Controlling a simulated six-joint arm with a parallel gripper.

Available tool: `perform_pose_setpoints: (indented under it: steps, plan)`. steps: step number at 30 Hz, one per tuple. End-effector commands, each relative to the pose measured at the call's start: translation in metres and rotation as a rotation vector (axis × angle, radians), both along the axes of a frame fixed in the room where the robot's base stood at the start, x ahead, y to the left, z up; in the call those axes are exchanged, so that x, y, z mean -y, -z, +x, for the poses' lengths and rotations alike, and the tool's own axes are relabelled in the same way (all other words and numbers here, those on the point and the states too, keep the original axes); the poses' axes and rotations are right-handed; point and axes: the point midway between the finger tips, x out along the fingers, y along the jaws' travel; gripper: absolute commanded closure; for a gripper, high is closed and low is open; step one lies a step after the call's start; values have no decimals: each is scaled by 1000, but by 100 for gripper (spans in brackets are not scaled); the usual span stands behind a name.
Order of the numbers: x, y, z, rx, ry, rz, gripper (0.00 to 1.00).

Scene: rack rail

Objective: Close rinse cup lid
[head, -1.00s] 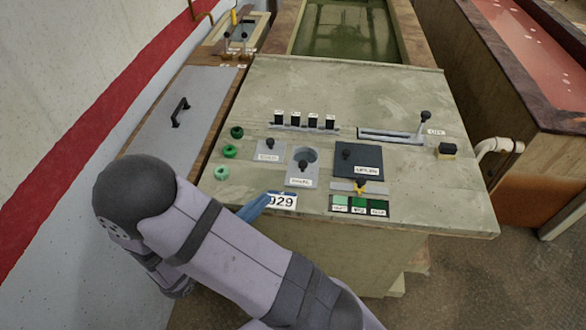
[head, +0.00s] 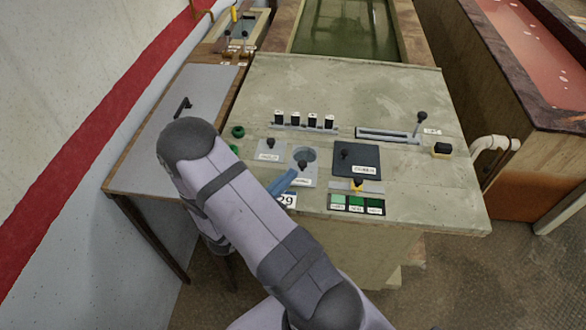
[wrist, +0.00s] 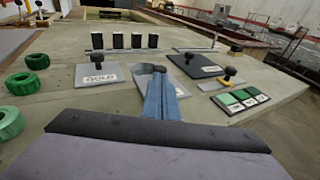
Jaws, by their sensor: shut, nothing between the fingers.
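The middle cup has a round grey opening (head: 304,153) that shows uncovered behind its grey lid plate (head: 307,182). The plate carries a dark knob (head: 302,165) and a label too small to read. My gripper (head: 294,172) is shut and empty, its blue fingertips at the near side of the knob; contact cannot be told. In the wrist view the blue fingers (wrist: 160,88) reach over the lid plate (wrist: 182,85) and hide part of it. The cup opening (wrist: 146,69) shows just beyond them.
A closed grey lid marked GOLD (wrist: 98,76) lies to the left, and a dark square lid with a knob (head: 357,161) to the right. Several black switches (head: 304,121) stand behind. Green knobs (wrist: 25,83) are at left. Green buttons (head: 357,204) and a yellow-based knob (head: 358,185) sit at front right.

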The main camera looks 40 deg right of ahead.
Motion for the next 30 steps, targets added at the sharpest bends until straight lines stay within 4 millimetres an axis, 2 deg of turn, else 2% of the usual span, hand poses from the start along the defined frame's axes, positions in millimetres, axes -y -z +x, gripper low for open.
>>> perform_pose_setpoints:
  steps: [3,9,23,26,30]
  plan:
    - [12,0,3,-1,2,0,100]
    - [22,3,6,-1,1,1,100]
    - [25,5,9,1,0,1,100]
    - [34,7,18,3,5,3,100]
    - [57,8,40,8,6,2,100]
